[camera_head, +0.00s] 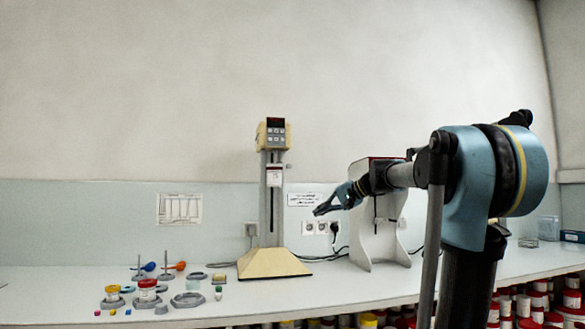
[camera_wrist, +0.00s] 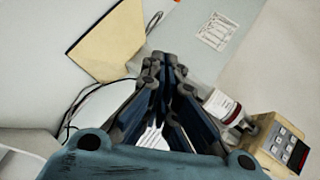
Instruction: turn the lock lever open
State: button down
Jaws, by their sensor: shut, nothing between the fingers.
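The cream mill stands on the counter, with a cream head and keypad (camera_head: 273,135), a grey column (camera_head: 270,215) and a flared cream base (camera_head: 272,263). A small grey part (camera_head: 289,166), possibly the lock lever, sticks out at the column's right side below the head; its setting is too small to read. In the wrist view the mill's head (camera_wrist: 262,138) is at lower right and its base (camera_wrist: 112,42) at upper left. My gripper (camera_head: 318,210) is shut and empty, right of the column in the picture. It also shows in the wrist view (camera_wrist: 163,58), covering part of the column.
A white stand (camera_head: 388,238) is right of the mill, partly behind my arm. Cups, rings and coloured spoons crowd the counter at left, including a red-lidded jar (camera_head: 147,290). Cables run behind the mill. Red-lidded tubs (camera_head: 540,300) fill the shelf below.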

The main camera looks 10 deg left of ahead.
jog(key=w+a+r+m+t+y, duration=0.1)
jog(key=w+r+m+t+y, duration=0.2)
jog(key=w+r, duration=1.4)
notch_tip(320, 180, up, 2)
jog(key=shift+a+r+t+y, duration=0.1)
jog(key=shift+a+t+y, duration=0.05)
jog(key=shift+t+y, duration=0.2)
jog(key=shift+w+a, duration=0.1)
